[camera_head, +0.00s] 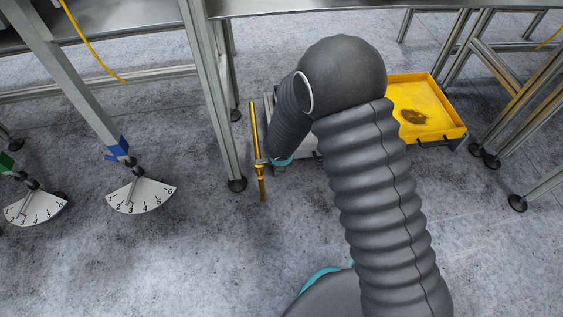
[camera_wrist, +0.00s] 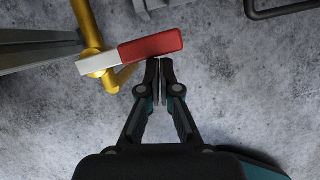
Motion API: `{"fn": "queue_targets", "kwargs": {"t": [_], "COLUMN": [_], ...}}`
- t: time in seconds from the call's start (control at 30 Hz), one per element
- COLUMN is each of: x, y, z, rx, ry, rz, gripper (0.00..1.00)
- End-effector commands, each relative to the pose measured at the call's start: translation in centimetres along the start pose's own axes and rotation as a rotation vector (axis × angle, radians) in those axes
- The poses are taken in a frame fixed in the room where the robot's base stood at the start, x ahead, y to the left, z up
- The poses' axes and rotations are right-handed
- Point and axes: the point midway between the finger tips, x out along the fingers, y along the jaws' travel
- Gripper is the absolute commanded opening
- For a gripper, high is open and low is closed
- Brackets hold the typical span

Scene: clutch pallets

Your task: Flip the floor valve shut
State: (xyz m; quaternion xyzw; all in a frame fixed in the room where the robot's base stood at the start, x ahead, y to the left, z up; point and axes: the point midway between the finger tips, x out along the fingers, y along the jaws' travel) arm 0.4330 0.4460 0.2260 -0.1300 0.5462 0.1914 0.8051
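The floor valve has a flat lever with a red grip (camera_wrist: 152,46) and a pale metal end (camera_wrist: 97,64). It sits on a yellow pipe (camera_wrist: 88,22), and the lever points right, roughly across the pipe. My gripper (camera_wrist: 166,62) is shut with nothing visible between its fingers. Its fingertips are right at the near edge of the red grip; I cannot tell whether they touch it. In the head view the yellow pipe (camera_head: 254,130) stands left of my arm, beside a table leg. My arm hides the red grip and most of my gripper there.
A yellow tray (camera_head: 458,131) with a dark stain lies on the floor right of my arm. Table legs (camera_head: 213,95) stand left of the pipe, others at far right. Two numbered dial plates (camera_head: 140,196) (camera_head: 36,208) are at left. The front left floor is clear.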

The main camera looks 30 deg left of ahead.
Motion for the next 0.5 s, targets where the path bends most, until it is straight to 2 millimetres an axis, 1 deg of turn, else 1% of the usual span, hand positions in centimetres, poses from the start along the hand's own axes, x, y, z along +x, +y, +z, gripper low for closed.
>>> {"fn": "queue_targets", "kwargs": {"t": [0.03, 0.33, 0.5], "x": [0.00, 0.01, 0.03], "y": [-0.08, -0.10, -0.35], "z": [0.32, 0.38, -0.31], "rx": [0.003, 0.004, 0.005], "ry": [-0.005, -0.007, -0.006], "rz": [-0.001, -0.001, -0.001], "gripper": [0.00, 0.00, 0.00]}}
